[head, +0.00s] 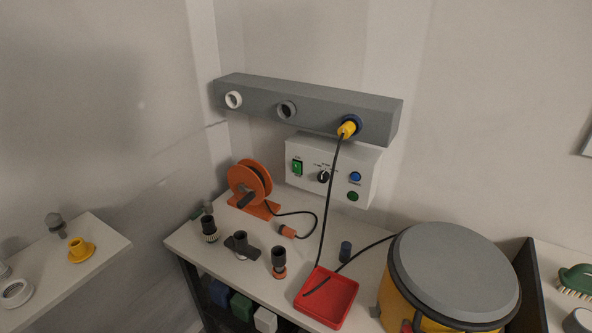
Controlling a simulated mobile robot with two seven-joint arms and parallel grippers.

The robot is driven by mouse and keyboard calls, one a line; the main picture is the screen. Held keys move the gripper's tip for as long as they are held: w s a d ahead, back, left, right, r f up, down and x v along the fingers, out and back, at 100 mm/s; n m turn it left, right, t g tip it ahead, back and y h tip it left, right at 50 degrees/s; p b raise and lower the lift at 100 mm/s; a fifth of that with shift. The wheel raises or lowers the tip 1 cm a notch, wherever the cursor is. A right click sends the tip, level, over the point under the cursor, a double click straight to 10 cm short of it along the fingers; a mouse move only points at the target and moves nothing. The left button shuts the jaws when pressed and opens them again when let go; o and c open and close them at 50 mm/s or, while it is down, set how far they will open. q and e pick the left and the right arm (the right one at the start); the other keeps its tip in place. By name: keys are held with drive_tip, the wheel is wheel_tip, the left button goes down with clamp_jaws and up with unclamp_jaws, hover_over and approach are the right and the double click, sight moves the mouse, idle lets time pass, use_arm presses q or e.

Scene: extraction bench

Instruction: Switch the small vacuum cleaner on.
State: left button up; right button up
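The small vacuum cleaner appears to be the yellow drum (397,306) with a wide grey lid (458,268) at the lower right of the head view. Its bottom is cut off by the frame edge. A small red part (407,326) shows low on its front, partly cut off; I cannot tell whether it is a switch. A black cable runs from the drum to the red tray (345,312). A white control box (330,170) on the wall side carries a green rocker switch (297,167), a black knob (323,177), a blue button and a green button. Neither gripper is in view.
A grey duct (250,100) with round ports runs above the box. A yellow plug (347,129) sits in its right port, with a black cable hanging down. An orange reel (250,183) and several dark fittings stand on the white bench. A green brush (576,279) lies at right.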

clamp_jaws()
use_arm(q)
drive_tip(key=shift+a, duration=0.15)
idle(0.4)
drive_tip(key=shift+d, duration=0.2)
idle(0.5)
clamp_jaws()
